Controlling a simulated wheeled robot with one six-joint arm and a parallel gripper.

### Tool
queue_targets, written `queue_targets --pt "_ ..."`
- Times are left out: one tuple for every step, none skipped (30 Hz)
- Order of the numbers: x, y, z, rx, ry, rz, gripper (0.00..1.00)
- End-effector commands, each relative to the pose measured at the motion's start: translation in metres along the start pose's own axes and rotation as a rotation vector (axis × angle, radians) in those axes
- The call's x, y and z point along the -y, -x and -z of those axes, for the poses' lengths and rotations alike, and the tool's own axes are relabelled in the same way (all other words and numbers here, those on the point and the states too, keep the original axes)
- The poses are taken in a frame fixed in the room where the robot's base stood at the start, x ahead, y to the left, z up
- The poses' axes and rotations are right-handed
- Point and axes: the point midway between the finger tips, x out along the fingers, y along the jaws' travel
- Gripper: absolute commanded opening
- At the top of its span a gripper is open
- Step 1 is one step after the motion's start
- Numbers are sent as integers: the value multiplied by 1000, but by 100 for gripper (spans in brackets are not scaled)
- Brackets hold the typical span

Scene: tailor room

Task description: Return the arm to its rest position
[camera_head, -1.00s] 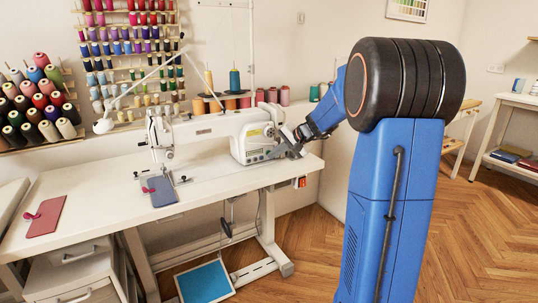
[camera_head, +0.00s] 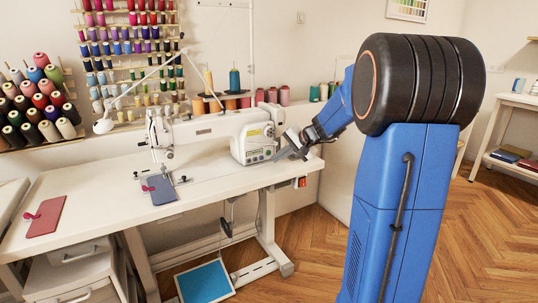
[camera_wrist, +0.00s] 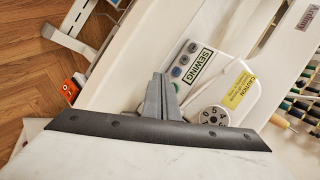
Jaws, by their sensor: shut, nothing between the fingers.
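My gripper (camera_head: 284,153) is at the right end of the white sewing machine (camera_head: 208,130), close to its control panel. In the wrist view, the grey fingers (camera_wrist: 161,80) are together with nothing between them. The machine's panel with the "SEWING" label (camera_wrist: 193,66) and a numbered dial (camera_wrist: 210,118) show just beyond them. I cannot tell whether the gripper touches the machine. My blue arm is bent, with its elbow raised at the right of the head view.
The machine stands on a white table (camera_head: 95,190). A blue-grey fabric piece (camera_head: 160,190) and a red one (camera_head: 46,216) lie on it. Thread spools (camera_head: 40,110) fill racks behind. A shelf unit (camera_head: 515,135) stands at right. Wooden floor (camera_head: 480,240) is open at right.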

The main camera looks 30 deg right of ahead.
Motion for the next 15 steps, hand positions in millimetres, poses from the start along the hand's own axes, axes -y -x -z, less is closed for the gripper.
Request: queue_targets --pt "-2 4 -2 -1 -1 0 0" --pt "-3 5 -3 -1 -1 0 0" --pt "-5 7 -5 -1 -1 0 0" --pt "-6 9 -7 0 -1 1 0" --pt "-7 11 -8 0 -1 1 0" --pt "-9 13 -10 0 -1 1 0" --pt "-10 14 -11 0 0 1 0" --pt "-11 16 -12 0 0 1 0" --pt "-13 19 -13 0 0 1 0" --pt "-14 20 -14 0 0 0 0" --pt "-16 22 -16 0 0 0 0" --pt "-17 24 -18 -1 0 0 0" --pt "-18 26 -18 -1 0 0 0" --pt "-19 27 -19 -1 0 0 0" --pt "-20 28 -20 0 0 0 0"
